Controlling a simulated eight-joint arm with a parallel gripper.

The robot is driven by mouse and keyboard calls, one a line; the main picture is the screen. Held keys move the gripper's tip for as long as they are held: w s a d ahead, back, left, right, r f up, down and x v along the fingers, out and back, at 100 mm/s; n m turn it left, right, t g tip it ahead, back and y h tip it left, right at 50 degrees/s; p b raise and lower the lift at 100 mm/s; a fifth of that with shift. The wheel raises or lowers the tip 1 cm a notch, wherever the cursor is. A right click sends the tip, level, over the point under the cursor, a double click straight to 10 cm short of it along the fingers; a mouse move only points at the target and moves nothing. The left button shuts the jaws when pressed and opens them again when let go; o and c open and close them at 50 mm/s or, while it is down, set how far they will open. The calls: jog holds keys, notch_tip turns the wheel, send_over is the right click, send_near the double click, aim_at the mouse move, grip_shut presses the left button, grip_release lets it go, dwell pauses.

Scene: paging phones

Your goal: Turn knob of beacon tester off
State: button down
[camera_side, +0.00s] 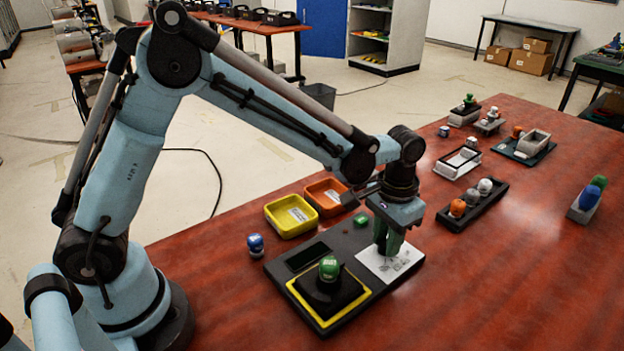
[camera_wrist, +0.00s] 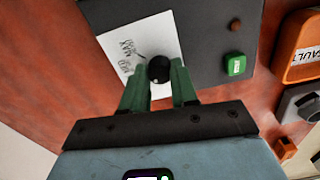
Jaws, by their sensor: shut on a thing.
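The beacon tester (camera_side: 345,245) is a dark grey panel on the red table with a screen, a yellow-framed black pad and a white printed plate (camera_side: 372,264). My gripper (camera_side: 389,248) points down over the white plate. In the wrist view the black round knob (camera_wrist: 159,69) sits between the two green fingertips of my gripper (camera_wrist: 158,76), which are shut on it. A small pale mark shows on the knob's near side. The side view hides the knob behind the fingers. A green labelled button (camera_wrist: 234,65) and a small brown light (camera_wrist: 235,25) are also on the panel.
A green pager (camera_side: 329,268) stands on the black pad. Yellow (camera_side: 291,216) and orange (camera_side: 326,197) trays lie behind the tester, and a blue pager (camera_side: 255,245) is to the left. A black rack (camera_side: 478,212) with several pagers stands to the right. The front-right table is clear.

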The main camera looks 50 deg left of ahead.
jog(key=shift+n, duration=0.6)
jog(key=c, duration=0.9)
grip_release()
jog(key=shift+o, duration=0.2)
notch_tip(320, 180, up, 12)
